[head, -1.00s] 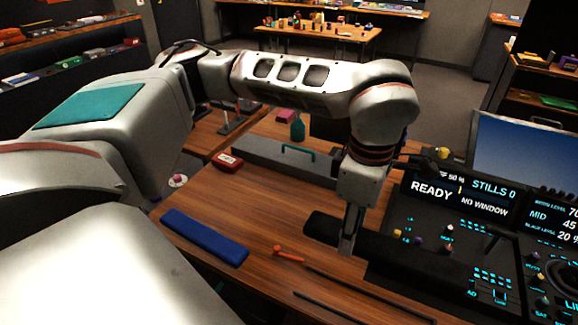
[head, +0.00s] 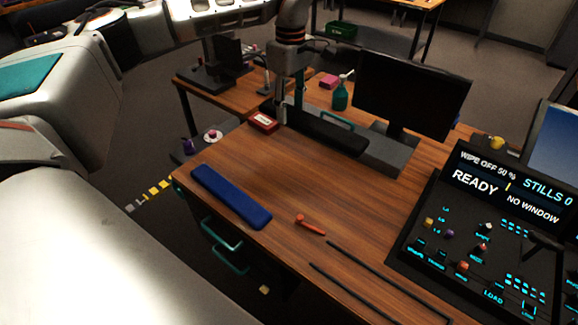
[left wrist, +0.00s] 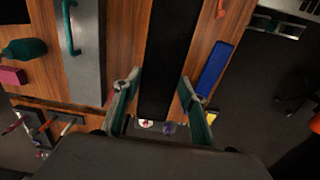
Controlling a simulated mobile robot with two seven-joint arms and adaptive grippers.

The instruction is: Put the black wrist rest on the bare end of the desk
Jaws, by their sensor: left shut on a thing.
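The black wrist rest (head: 328,130) is a long dark bar. My left gripper (head: 283,112) is shut on it near its left end in the head view. The rest appears held over the desk, in front of the long grey box; its exact height is hard to tell. In the left wrist view the rest (left wrist: 172,50) runs lengthwise between the two teal-edged fingers (left wrist: 158,105). The wooden desk (head: 285,180) has bare wood between the rest and a blue bar (head: 230,195). My right gripper is not in view.
A red box (head: 263,122) lies by the desk's left edge, close to my left gripper. The grey box (head: 385,157), a monitor (head: 412,92) and a green bottle (head: 340,97) stand behind. An orange-red tool (head: 309,224) and thin black rods lie in front. The control panel (head: 480,235) fills the right.

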